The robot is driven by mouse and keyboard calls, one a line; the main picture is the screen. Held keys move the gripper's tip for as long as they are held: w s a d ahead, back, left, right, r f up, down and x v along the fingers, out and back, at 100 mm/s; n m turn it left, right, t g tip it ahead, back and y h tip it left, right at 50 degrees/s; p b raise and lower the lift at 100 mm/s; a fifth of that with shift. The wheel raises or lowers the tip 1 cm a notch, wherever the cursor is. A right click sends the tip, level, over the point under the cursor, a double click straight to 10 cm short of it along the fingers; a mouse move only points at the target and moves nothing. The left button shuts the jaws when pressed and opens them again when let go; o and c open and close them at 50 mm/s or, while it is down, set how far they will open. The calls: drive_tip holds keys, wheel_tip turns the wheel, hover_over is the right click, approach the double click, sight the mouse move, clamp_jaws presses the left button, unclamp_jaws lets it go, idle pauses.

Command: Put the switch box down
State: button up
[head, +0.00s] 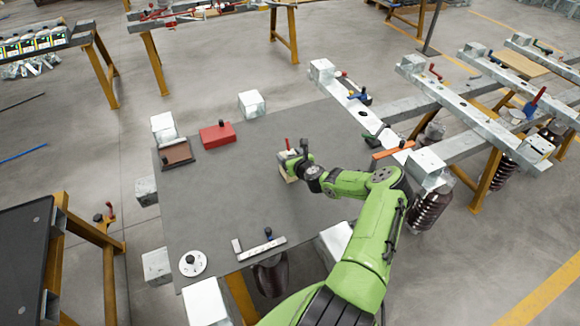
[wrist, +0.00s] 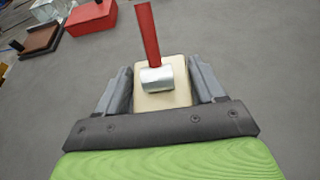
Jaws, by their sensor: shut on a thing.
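The switch box (wrist: 180,95) is a cream block with a silver cylinder and a red lever (wrist: 148,35) standing up from it. My gripper (wrist: 161,92) is shut on it, with a grey finger on each side in the wrist view. In the head view the switch box (head: 287,167) is at my gripper (head: 291,166), over the middle right of the grey table (head: 240,200). My gripper hides part of it there. I cannot tell whether its underside touches the table top.
A red box (head: 217,134) and a brown tray (head: 177,153) lie at the table's back left. A white disc (head: 193,263) and a light bar (head: 262,249) lie near the front edge. The table's middle is clear. Metal frames (head: 440,100) stand to the right.

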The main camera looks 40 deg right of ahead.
drive_tip(key=shift+r, duration=0.1)
clamp_jaws()
wheel_tip(320, 180, up, 18)
drive_tip(key=p, duration=0.3)
